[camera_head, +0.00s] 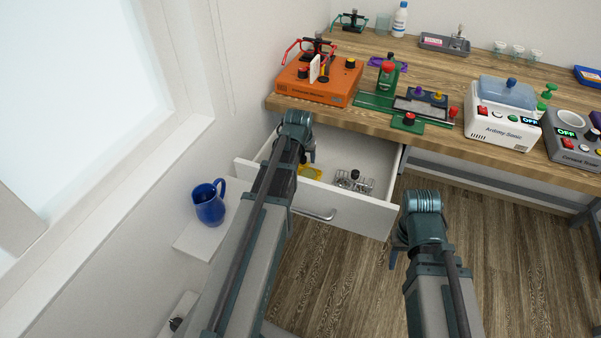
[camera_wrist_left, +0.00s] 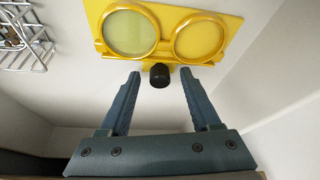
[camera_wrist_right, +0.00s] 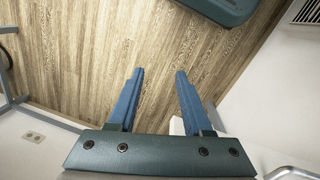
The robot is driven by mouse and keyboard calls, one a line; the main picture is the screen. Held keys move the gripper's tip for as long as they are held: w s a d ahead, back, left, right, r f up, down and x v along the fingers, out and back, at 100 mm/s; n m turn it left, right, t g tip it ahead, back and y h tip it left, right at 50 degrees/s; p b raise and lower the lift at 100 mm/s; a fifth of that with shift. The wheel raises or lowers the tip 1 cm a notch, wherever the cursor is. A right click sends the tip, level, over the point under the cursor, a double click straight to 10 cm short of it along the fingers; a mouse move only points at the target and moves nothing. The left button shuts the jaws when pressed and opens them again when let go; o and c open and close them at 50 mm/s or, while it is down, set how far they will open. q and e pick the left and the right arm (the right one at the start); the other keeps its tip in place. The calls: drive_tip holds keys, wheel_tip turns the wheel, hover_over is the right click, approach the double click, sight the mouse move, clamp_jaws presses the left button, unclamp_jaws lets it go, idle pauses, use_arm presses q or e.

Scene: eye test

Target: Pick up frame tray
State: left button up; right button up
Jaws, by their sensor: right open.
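The frame tray, a yellow plate with two round rings and a black knob on its near edge, lies in the open drawer; it shows in the left wrist view (camera_wrist_left: 166,14) and partly, behind my left arm, in the head view (camera_head: 312,173). My left gripper (camera_wrist_left: 161,72) is open over the drawer. Its fingertips stand on either side of the black knob (camera_wrist_left: 160,77), with gaps visible on both sides. In the head view my left arm hides most of that gripper. My right gripper (camera_wrist_right: 158,72) is open and empty above the wooden floor, outside the drawer.
A wire rack (camera_head: 354,181) with a dark knob lies beside the tray in the drawer (camera_head: 345,205). The workbench (camera_head: 455,62) above holds an orange device (camera_head: 318,88), a green fixture and a white sonic cleaner (camera_head: 503,120). A blue mug (camera_head: 209,206) stands on a ledge at left.

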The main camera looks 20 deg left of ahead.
sight(303, 158)
use_arm(q)
clamp_jaws()
drive_tip(key=shift+r, duration=0.15)
wheel_tip(303, 158, up, 10)
drive_tip(key=p, duration=1)
